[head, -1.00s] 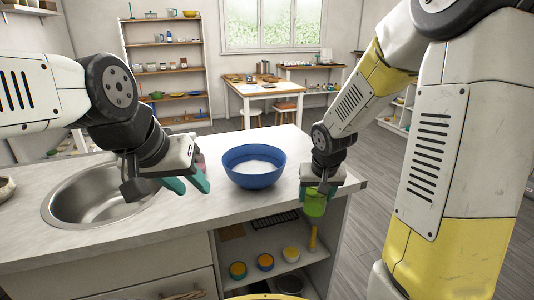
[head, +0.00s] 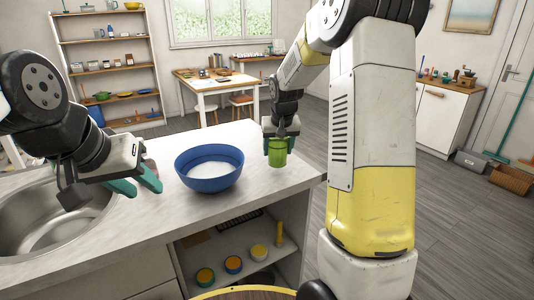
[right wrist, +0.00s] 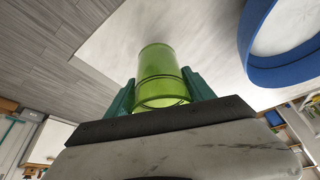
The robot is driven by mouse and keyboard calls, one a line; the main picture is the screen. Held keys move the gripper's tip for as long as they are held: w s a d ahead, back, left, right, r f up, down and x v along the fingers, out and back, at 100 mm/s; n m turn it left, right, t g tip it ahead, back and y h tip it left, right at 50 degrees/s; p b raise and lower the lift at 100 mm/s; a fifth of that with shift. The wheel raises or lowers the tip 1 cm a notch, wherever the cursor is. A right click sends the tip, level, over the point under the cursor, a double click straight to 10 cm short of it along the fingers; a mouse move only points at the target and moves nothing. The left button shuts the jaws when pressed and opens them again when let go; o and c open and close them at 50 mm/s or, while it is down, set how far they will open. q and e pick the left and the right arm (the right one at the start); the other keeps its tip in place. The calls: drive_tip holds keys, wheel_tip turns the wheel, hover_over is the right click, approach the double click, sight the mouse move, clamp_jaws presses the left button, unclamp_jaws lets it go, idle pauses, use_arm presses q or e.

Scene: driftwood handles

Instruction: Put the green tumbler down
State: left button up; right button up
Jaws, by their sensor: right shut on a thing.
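The green tumbler (head: 277,158) is upright in my right gripper (head: 279,146), over the right part of the pale counter top (head: 250,143). Whether its base touches the counter I cannot tell. In the right wrist view the tumbler (right wrist: 160,72) sits between the two teal fingers (right wrist: 162,95), which are shut on its sides. My left gripper (head: 136,183) is over the counter between the sink and the blue bowl, with its teal fingers apart and nothing seen between them.
The blue bowl (head: 210,180) with white contents stands left of the tumbler. The sink (head: 40,225) is at the left. Small pots (head: 233,264) stand on the shelf below the counter. The counter around the tumbler is clear, with its right edge close by.

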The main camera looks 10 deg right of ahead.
sight(277, 156)
drive_tip(key=shift+w+d, duration=0.1)
drive_tip(key=shift+w, duration=0.45)
drive_tip(key=shift+w+f, duration=0.15)
drive_tip(key=shift+f, duration=1.65)
drive_tip(key=shift+f, duration=0.1)
drive_tip(key=o, duration=1.6)
